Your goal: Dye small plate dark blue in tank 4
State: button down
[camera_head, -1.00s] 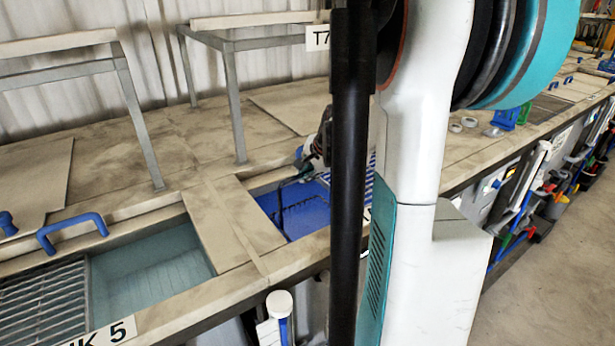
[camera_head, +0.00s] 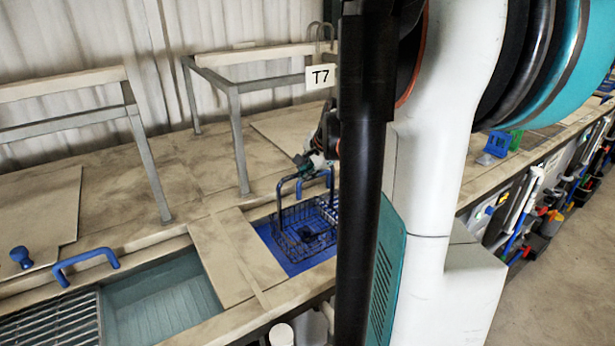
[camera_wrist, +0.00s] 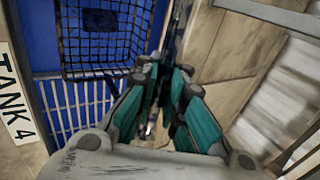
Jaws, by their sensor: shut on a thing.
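My gripper (camera_head: 318,163) is shut on the basket's handle. The wrist view shows my gripper (camera_wrist: 163,75) with the basket (camera_wrist: 66,45) at upper left, over the blue liquid (camera_wrist: 50,85). A small dark plate-like piece (camera_wrist: 100,20) lies in the basket; it also shows in the head view (camera_head: 318,237). The TANK 4 label (camera_wrist: 15,95) is at the left edge. The fingertips' contact with the handle is not clear.
A teal tank (camera_head: 165,300) with a metal grate (camera_head: 50,325) lies to the left. A blue handle (camera_head: 85,264) stands behind it. Metal frames (camera_head: 236,130) stand at the back, one with a T7 sign (camera_head: 320,76). My arm hides part of the counter.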

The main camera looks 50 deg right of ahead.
notch_tip(320, 180, up, 6)
jog(key=p, duration=0.4)
jog(key=shift+r, duration=0.25)
